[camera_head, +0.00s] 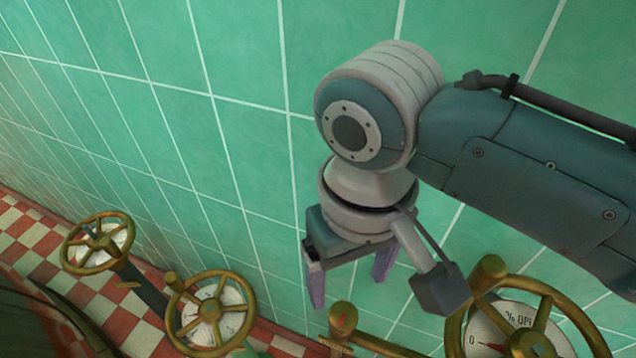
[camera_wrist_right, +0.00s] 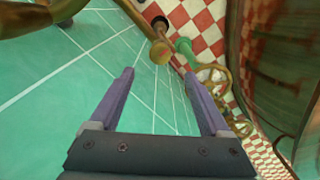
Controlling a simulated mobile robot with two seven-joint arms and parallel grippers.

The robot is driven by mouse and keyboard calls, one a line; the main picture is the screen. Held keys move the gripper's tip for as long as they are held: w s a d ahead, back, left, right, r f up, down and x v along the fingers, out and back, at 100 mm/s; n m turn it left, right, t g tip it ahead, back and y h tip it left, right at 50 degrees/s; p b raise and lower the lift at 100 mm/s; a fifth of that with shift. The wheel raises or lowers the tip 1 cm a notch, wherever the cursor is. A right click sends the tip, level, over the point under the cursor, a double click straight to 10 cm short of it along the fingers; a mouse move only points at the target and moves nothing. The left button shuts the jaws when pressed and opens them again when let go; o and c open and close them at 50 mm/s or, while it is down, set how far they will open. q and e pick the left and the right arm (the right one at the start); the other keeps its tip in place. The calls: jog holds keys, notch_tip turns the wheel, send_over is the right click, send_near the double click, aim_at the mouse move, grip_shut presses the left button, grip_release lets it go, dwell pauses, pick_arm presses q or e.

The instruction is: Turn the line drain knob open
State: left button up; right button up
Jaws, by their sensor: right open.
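My right gripper (camera_head: 348,291) hangs down in front of the green tiled wall, its two purple fingers apart and empty. In the head view a small brass knob (camera_head: 343,318) with a red mark sits just below the fingers, at the end of a brass pipe. In the right wrist view a brass knob (camera_wrist_right: 161,51) on a stem lies beyond the gap between the fingertips (camera_wrist_right: 158,74), apart from them. A green knob or fitting (camera_wrist_right: 184,46) is close behind it. I cannot read any label that names the line drain knob. My left gripper is out of view.
A large brass handwheel (camera_head: 541,297) over a dial marked "% OPn" stands at lower right, near my right wrist. Two more handwheels with dials, the middle one (camera_head: 240,318) and the far one (camera_head: 76,241), stand to the left. The red-and-white checkered surface (camera_head: 32,236) runs along the wall.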

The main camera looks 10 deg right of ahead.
aim_at(344, 314)
notch_tip(344, 314, down, 10)
jog(key=b, duration=0.3)
jog(key=shift+r+b, duration=0.1)
jog(key=shift+b, duration=0.25)
grip_shut()
dwell(0.3)
